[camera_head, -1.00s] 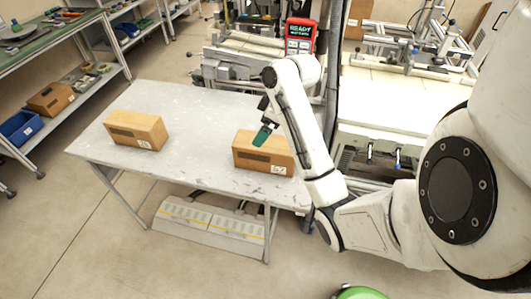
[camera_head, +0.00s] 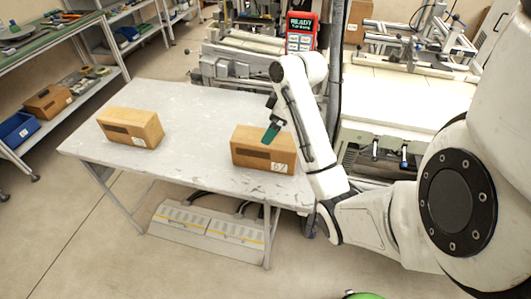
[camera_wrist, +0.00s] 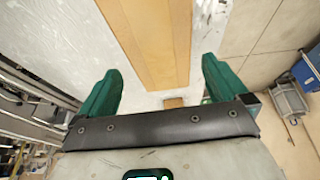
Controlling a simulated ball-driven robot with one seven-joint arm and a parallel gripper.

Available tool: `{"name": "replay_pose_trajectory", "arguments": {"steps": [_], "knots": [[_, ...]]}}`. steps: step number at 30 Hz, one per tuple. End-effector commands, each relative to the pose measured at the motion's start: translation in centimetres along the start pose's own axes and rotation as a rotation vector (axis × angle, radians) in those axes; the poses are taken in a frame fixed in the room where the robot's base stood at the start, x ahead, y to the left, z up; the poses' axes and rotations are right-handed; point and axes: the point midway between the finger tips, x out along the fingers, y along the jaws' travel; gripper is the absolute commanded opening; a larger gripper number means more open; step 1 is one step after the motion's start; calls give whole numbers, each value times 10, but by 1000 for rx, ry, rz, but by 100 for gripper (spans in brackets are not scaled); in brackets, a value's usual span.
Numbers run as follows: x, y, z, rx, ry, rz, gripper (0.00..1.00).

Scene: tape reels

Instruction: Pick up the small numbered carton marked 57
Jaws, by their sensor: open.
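Two brown cartons are on the grey table (camera_head: 200,98). The right carton (camera_head: 250,143) has a white label at its lower right front corner; its digits are too small to read surely. The left carton (camera_head: 125,122) also has a small label, unreadable. My gripper (camera_head: 271,133) is over the right carton in the head view, its green fingers pointing down. In the wrist view, my open gripper (camera_wrist: 160,88) has its two green fingers apart, with a carton top (camera_wrist: 155,40) in line with the gap. Nothing is held. Whether the fingers touch the carton is unclear.
A green-topped bench and shelf (camera_head: 60,100) with a blue bin (camera_head: 18,129) and another carton (camera_head: 48,101) stand at left. Machinery with a red READY panel (camera_head: 301,32) stands behind the table. Open table surface lies between the two cartons.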

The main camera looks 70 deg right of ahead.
Motion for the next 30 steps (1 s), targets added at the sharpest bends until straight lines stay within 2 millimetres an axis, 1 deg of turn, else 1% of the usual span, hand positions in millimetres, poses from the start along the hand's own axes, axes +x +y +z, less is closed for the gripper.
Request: {"name": "replay_pose_trajectory", "arguments": {"steps": [10,15,22,30], "knots": [[35,1,7,-2,0,-1,100],[49,1,6,1,-1,-1,100],[51,1,5,0,0,0,100],[50,1,5,0,0,0,74]]}}
